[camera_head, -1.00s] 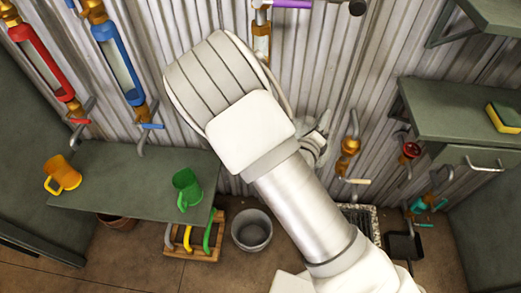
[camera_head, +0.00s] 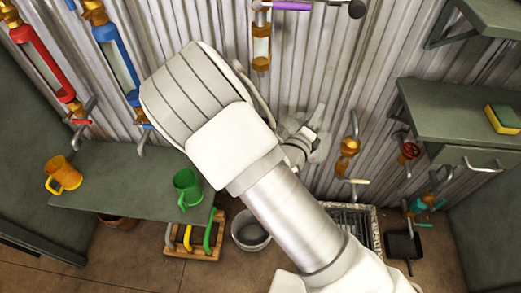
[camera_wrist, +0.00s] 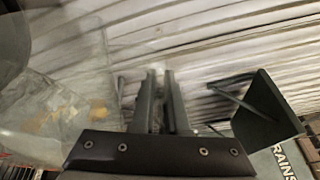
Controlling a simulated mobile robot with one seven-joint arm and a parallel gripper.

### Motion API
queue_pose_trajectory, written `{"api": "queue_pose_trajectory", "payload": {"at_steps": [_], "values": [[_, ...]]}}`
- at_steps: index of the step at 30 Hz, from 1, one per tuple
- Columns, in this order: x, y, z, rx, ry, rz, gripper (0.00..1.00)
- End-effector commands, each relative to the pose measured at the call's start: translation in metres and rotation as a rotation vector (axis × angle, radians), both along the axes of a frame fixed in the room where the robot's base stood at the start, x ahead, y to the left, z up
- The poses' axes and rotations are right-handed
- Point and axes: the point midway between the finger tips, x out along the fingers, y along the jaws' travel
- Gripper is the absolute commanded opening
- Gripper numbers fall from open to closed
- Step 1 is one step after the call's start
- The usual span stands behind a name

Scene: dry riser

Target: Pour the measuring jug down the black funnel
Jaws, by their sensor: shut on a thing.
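The measuring jug (camera_wrist: 60,85) looks like clear glass and fills the left of the wrist view, large and blurred. My gripper (camera_wrist: 160,85) is shut on it, with the two dark fingers close together at its right side; the exact grip is unclear. In the head view my gripper (camera_head: 315,128) is partly hidden behind my arm, in front of the corrugated wall, and the jug is hard to make out there. A black, square, open-topped thing (camera_head: 403,245) stands at lower right; I cannot tell whether it is the black funnel.
A grey bucket (camera_head: 248,232) and a floor grate (camera_head: 355,222) are below. Brass-ended pipes and taps line the wall.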

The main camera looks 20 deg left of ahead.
Motion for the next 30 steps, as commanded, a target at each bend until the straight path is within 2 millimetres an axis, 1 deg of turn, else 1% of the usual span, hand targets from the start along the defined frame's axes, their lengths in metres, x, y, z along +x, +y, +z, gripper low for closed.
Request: {"api": "queue_pose_trajectory", "payload": {"at_steps": [7,30], "values": [[-0.001,0.007,0.001,-0.015,-0.005,0.001,0.0],[-0.003,0.017,0.001,-0.049,-0.01,0.001,0.0]]}}
